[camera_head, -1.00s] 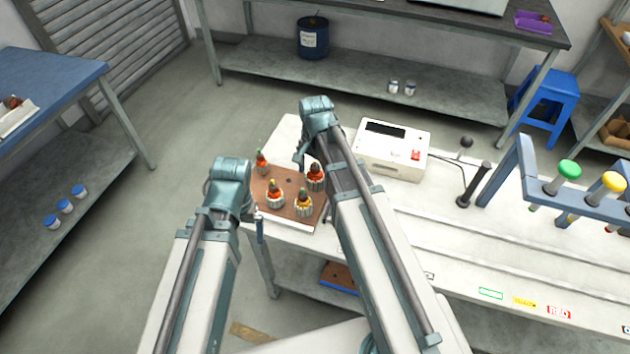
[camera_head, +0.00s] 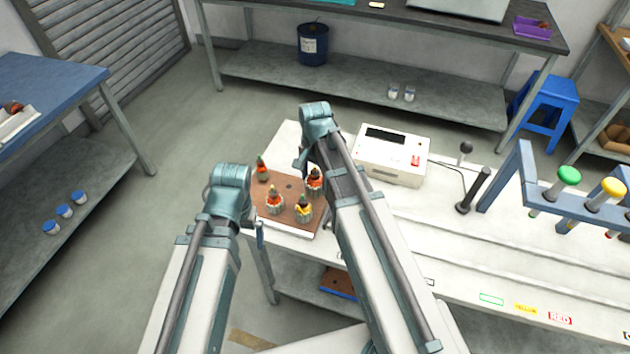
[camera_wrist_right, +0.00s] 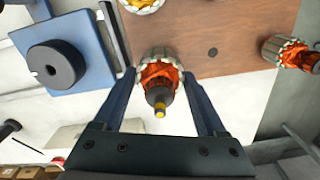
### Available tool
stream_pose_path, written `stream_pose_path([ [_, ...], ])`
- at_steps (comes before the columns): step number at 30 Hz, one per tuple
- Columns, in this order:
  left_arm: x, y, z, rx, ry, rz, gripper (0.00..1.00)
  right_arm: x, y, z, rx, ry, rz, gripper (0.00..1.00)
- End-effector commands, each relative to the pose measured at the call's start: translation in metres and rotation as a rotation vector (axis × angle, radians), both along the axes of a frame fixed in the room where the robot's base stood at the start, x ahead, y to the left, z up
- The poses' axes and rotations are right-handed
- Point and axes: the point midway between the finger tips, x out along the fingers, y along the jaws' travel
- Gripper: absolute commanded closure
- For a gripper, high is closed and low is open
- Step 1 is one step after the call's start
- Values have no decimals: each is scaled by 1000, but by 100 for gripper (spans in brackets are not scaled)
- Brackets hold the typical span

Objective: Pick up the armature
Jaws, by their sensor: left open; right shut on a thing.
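Several armatures with orange windings stand on a brown board (camera_head: 289,187) at the table's left end in the head view. My right gripper (camera_wrist_right: 159,77) is shut on one armature (camera_wrist_right: 158,82), its fingers on either side of the orange and silver body. In the head view this armature (camera_head: 314,182) is at the board's right side, and I cannot tell whether it is clear of the board. Other armatures are at the left (camera_head: 262,170), front (camera_head: 275,203) and front right (camera_head: 303,210). My left gripper (camera_head: 260,236) is open and empty beside the board's front left corner.
A white instrument box (camera_head: 392,153) stands right of the board. A blue fixture with a black round part (camera_wrist_right: 57,65) is beside the board in the wrist view. A blue rack (camera_head: 560,195) holds colored-handled tools. The table's middle is mostly clear.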

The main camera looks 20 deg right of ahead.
Motion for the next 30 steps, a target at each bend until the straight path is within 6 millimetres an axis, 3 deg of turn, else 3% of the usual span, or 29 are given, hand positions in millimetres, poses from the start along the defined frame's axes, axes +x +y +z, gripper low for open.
stream_pose_path([
  [8, 0, 0, 15, 0, 0, 0, 0, 0, 0, 15, 0, 0, 0, 100],
  [24, 0, 0, 90, 0, 0, 0, 0, 0, 0, 90, 0, 0, 0, 100],
  [30, 0, 0, 101, 0, 0, -1, 0, 0, 0, 101, 0, 0, 0, 100],
])
